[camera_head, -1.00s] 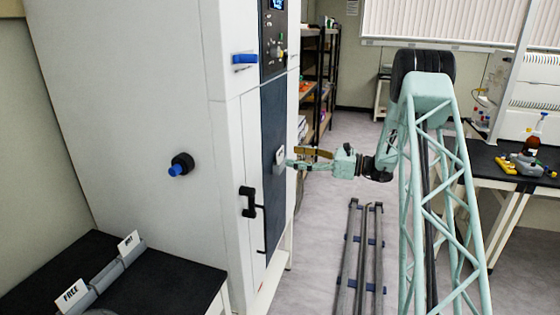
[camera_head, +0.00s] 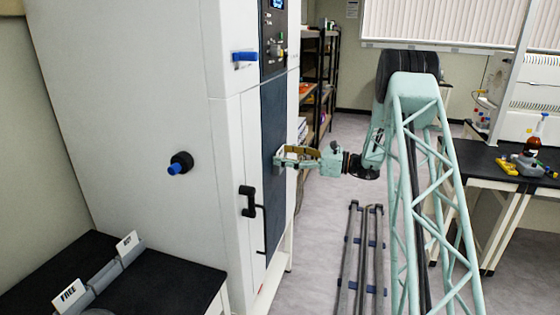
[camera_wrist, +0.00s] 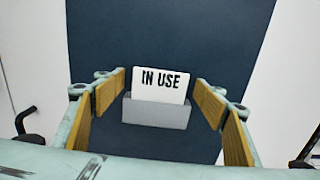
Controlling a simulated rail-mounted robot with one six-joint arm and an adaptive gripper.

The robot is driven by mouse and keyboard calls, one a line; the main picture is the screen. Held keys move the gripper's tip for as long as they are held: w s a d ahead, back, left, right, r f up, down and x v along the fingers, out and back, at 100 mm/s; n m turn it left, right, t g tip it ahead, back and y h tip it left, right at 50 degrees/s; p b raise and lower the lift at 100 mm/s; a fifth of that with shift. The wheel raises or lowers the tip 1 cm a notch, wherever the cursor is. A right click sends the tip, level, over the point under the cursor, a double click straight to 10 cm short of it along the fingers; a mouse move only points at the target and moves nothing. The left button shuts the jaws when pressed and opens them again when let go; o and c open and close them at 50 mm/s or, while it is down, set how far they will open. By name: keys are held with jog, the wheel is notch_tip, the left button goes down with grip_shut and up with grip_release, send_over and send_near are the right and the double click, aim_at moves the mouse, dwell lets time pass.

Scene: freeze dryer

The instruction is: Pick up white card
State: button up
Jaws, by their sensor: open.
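The white card (camera_wrist: 160,84) is marked "IN USE" and stands upright in a grey holder (camera_wrist: 156,114) on the dark door panel, in the wrist view. Its lower part is hidden in the holder. My gripper (camera_wrist: 160,98) is open, with one pair of tan-padded fingers to the left of the card and one to the right, apart from it. In the head view my gripper (camera_head: 283,156) is at the dark panel of the freeze dryer (camera_head: 160,100), and its fingers mostly hide the card and holder there.
Two more white cards, "FREE" (camera_head: 69,296) and another (camera_head: 127,243), stand in grey holders on the black table (camera_head: 165,280) at lower left. Floor rails (camera_head: 360,260) run beside the dryer.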

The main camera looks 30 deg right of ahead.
jog(key=c, duration=0.9)
jog(key=shift+r, duration=0.1)
jog(key=shift+s+d+r+p, duration=0.1)
jog(key=shift+d+r+p, duration=0.05)
jog(key=shift+r+p, duration=0.2)
jog(key=r+p, duration=0.1)
jog(key=r, duration=0.4)
jog(key=r+p, duration=0.1)
jog(key=r, duration=0.5)
jog(key=shift+s+d, duration=0.15)
jog(key=shift+d, duration=0.05)
jog(key=p+v, duration=0.2)
jog(key=v, duration=1.7)
jog(key=shift+s+f+p, duration=0.15)
jog(key=shift+f+p, duration=0.05)
jog(key=shift+p, duration=0.15)
